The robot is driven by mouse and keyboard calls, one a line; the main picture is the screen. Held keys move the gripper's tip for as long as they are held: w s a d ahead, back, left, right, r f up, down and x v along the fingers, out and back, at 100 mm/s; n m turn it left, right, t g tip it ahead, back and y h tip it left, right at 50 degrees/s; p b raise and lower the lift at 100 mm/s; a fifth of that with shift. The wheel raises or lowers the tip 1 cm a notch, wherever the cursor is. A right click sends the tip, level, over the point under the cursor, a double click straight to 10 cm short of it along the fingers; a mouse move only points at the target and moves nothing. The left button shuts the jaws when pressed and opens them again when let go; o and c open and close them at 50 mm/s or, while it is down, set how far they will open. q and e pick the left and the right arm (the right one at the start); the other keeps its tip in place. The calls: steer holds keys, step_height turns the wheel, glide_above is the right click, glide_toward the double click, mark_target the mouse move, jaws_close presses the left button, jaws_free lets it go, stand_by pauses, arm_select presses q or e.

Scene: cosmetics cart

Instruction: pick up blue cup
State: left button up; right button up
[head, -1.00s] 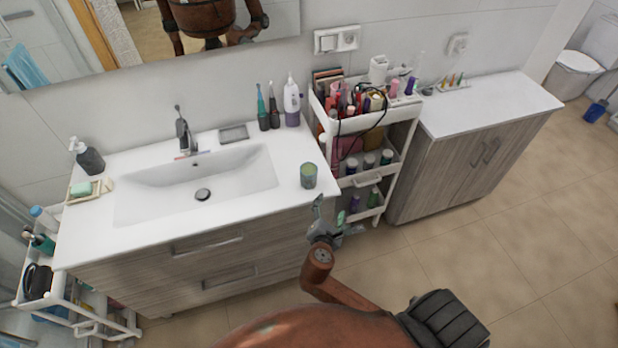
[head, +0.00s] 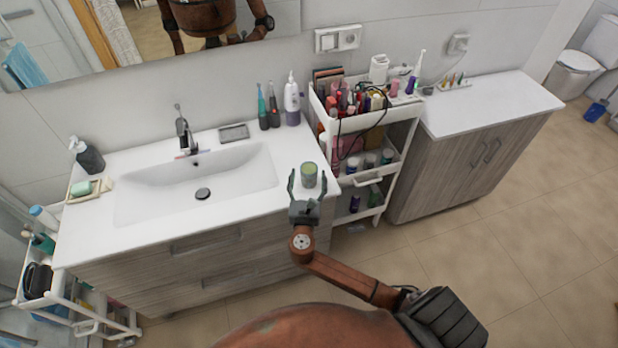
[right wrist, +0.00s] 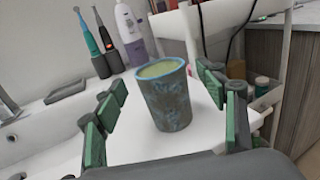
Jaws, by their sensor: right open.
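The blue cup (head: 309,175) is a small grey-green cup with a blue rim and blue marks. It stands upright on the right end of the white sink counter. In the right wrist view the cup (right wrist: 163,97) stands ahead, between the two fingers. My right gripper (head: 307,184) is open at the counter's front edge, with one finger on each side of the cup. In the right wrist view the fingers of the right gripper (right wrist: 162,115) look apart from the cup's sides. My left gripper does not show directly in any frame.
A white cart (head: 385,150) full of cosmetics stands right of the sink counter (head: 90,225). Toothbrushes (head: 267,107) and a white-and-purple bottle (head: 291,100) stand behind the cup. The basin (head: 240,170) lies to the left. The counter around the cup is clear.

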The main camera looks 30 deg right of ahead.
mark_target(309, 164)
steer(key=x, duration=0.3)
steer(key=c, duration=1.4)
